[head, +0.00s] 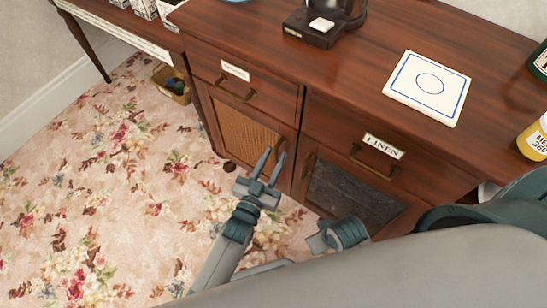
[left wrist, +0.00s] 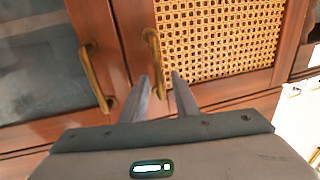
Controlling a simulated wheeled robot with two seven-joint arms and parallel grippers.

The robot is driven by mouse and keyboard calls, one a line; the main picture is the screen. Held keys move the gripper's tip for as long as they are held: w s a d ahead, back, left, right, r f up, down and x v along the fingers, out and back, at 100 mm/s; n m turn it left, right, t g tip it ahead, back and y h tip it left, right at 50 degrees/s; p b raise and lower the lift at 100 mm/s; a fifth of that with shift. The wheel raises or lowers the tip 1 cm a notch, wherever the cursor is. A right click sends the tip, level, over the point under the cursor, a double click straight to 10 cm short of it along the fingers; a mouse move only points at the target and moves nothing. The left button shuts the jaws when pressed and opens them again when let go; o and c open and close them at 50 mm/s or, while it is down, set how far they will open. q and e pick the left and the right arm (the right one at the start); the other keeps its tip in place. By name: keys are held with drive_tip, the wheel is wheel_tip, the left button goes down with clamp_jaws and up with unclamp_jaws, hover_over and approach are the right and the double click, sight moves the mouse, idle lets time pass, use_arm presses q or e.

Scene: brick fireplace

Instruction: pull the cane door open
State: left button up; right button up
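The cane door (head: 245,128) is the lower left door of the wooden sideboard, a woven panel in a brown frame, and it looks closed. It also shows in the left wrist view (left wrist: 220,35), at the upper right. Its brass handle (left wrist: 152,55) is upright along the door's edge. My left gripper (head: 272,153) is open in front of this door. In the left wrist view, its two fingers (left wrist: 162,82) are on either side of the handle's end. I cannot tell whether they touch it. My right gripper is not in view.
A dark-panelled door (head: 350,192) with its own brass handle (left wrist: 97,78) is beside the cane door. Drawers labelled LINEN (head: 383,146) and another are above. A white tile (head: 427,88) lies on top.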

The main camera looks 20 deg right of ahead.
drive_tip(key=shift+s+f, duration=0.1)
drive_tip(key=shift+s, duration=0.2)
